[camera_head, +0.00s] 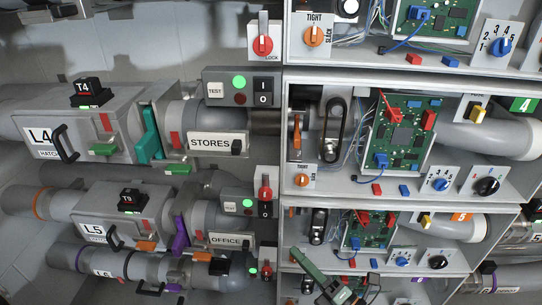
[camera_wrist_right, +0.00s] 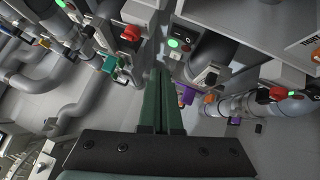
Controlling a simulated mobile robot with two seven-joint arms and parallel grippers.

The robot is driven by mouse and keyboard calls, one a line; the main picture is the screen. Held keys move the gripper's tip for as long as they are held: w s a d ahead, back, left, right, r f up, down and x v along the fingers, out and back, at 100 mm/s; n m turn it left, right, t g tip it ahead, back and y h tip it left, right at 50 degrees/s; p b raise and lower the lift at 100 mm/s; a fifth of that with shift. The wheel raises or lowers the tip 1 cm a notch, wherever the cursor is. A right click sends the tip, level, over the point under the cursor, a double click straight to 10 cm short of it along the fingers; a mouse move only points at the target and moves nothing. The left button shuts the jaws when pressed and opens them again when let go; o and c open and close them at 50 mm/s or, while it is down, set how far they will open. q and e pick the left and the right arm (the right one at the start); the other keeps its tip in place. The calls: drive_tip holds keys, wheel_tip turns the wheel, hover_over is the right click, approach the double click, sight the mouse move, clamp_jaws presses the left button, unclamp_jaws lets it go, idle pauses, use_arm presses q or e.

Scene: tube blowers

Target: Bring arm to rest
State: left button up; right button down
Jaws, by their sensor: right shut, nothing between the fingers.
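My right gripper (camera_head: 298,256) shows at the bottom middle of the head view, its dark green fingers pointing up and left in front of the lower panels. In the right wrist view its two green fingers (camera_wrist_right: 160,78) lie together, shut with nothing between them. My left gripper is in neither view.
Behind the right gripper are open panels with a lower circuit board (camera_head: 367,230) and a larger board (camera_head: 398,135). Pipes with the L4 hatch box (camera_head: 85,125) and L5 box (camera_head: 115,215) run along the left. A STORES switch box (camera_head: 240,88) sits between.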

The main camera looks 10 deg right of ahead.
drive_tip(key=s+d+f+m+g+h, duration=0.3)
drive_tip(key=s+f+m, duration=0.35)
drive_tip(key=m, duration=0.55)
drive_tip(key=s+f+m+g+h, duration=0.4)
drive_tip(key=s+f+m+h, duration=0.3)
drive_tip(key=m, duration=0.4)
use_arm(q)
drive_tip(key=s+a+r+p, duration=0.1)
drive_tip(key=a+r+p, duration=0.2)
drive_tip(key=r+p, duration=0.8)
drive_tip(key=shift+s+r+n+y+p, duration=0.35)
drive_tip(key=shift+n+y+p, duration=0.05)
drive_tip(key=shift+p, duration=2)
use_arm(e)
wheel_tip(320, 180, up, 10)
drive_tip(key=s+d+m, duration=0.2)
drive_tip(key=s, duration=0.1)
drive_tip(key=shift+d+f+m+y, duration=0.2)
drive_tip(key=shift+m+y, duration=0.1)
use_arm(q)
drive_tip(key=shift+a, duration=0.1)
